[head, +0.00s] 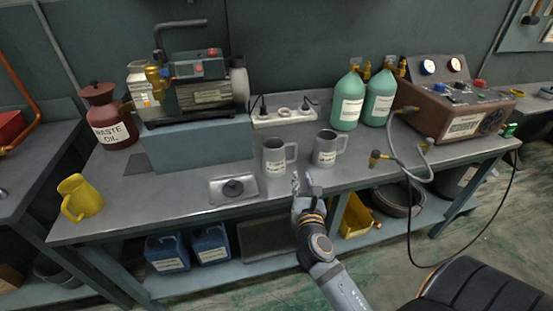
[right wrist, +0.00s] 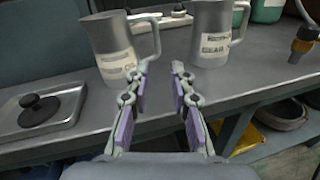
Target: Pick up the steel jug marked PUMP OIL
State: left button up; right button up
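Two steel jugs with handles stand upright on the grey bench. My right gripper (head: 304,182) is at the bench's front edge, just in front of the jugs. In the right wrist view it is open and empty (right wrist: 160,68), its left fingertip close to the left jug's handle. My left gripper is not in view.
A pump (head: 197,90) stands on a blue-grey block behind. A red WASTE OIL can (head: 108,118) and yellow jug (head: 80,198) are left. Green bottles (head: 347,100) and a brown recovery unit (head: 455,105) with hoses are right.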

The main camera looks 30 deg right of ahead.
aim_at(296, 152)
jog(key=shift+n+t, duration=0.3)
jog(key=shift+n, duration=0.5)
jog(key=x, duration=1)
jog(key=shift+w+a+r, duration=0.1)
jog(key=shift+w+r, duration=0.15)
jog(key=shift+w, duration=0.2)
grip_shut()
jog(key=shift+r, duration=0.1)
